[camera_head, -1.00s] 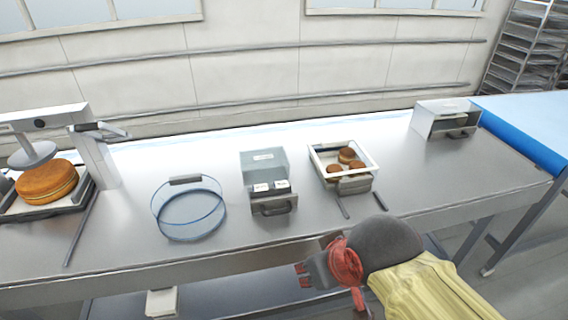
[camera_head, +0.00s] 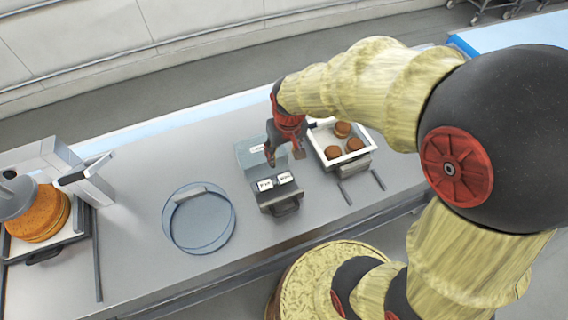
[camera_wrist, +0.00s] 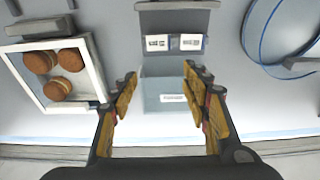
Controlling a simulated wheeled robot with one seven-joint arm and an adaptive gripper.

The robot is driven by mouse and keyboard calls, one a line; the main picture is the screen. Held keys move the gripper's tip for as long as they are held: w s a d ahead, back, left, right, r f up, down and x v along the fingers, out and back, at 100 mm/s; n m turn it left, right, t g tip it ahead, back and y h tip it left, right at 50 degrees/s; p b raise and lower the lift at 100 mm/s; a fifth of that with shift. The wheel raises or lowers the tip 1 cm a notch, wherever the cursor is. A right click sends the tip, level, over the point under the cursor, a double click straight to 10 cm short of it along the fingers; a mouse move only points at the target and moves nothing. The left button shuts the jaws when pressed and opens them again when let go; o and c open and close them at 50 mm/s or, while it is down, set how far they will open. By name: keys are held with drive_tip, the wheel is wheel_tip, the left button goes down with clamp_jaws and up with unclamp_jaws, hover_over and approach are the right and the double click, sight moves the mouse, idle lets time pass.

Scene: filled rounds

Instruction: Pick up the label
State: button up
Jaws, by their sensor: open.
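Two white labels with dark print lie side by side in the open drawer of a small box; the left one (camera_head: 265,184) and the right one (camera_head: 285,178) show in the head view. In the wrist view they show near the top, at the left (camera_wrist: 157,42) and the right (camera_wrist: 189,42). A third pale label (camera_wrist: 173,98) is on the translucent blue-grey top of the box (camera_wrist: 160,84), seen between my fingers. My gripper (camera_head: 285,159) is open and empty above the box, with its fingers (camera_wrist: 160,77) spread to either side of it.
A white tray (camera_head: 322,142) with several filled rounds (camera_head: 343,129) stands right of the box. A clear blue-rimmed ring (camera_head: 172,232) is on its left. A press with a large cake (camera_head: 38,215) stands at the far left. Thin bars (camera_head: 97,255) lie on the steel table (camera_head: 135,175).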

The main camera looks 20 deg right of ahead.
sight(283, 175)
drive_tip(key=shift+g, duration=0.9)
drive_tip(key=shift+w+f+p, duration=0.15)
drive_tip(key=shift+f+p, duration=1.6)
drive_tip(key=shift+f, duration=0.25)
drive_tip(key=shift+w+f+p, duration=0.15)
drive_tip(key=shift+f+p, duration=1.6)
drive_tip(key=shift+f, duration=0.25)
drive_tip(key=shift+w+f+p, duration=0.15)
drive_tip(key=shift+f+p, duration=1.6)
drive_tip(key=shift+f, duration=0.25)
drive_tip(key=shift+f, duration=0.15)
drive_tip(key=c, duration=0.5)
